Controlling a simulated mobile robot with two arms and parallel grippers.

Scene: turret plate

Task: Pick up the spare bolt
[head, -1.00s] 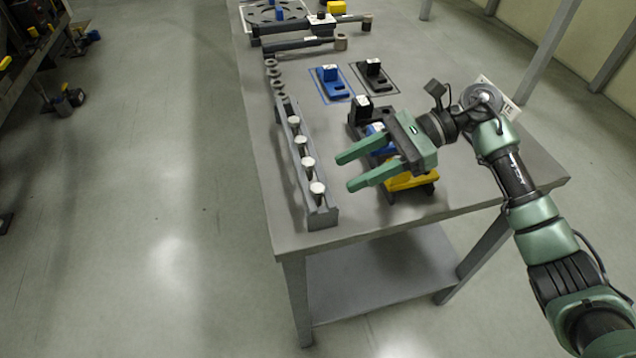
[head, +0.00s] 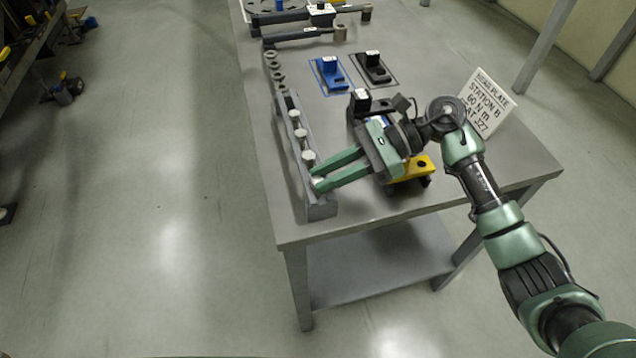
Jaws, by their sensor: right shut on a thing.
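A dark grey rack (head: 322,210) stands along the left side of the table and holds several bolts with pale round heads. The nearest bolt (head: 317,181) is at the near end of the rack, between my right gripper's fingertips and mostly hidden by them. Another bolt (head: 308,157) stands just behind it. My right gripper (head: 315,179) reaches left over the rack and is shut on the nearest bolt, which still appears to be in the rack. No label shows which bolt is the spare. My left gripper is not in view.
Blue (head: 328,72) and black (head: 372,68) clamp blocks lie on the table behind. A yellow block (head: 422,165) is beneath my right wrist. A sign (head: 487,100) stands at right. Several nuts (head: 276,77) lie beyond the rack.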

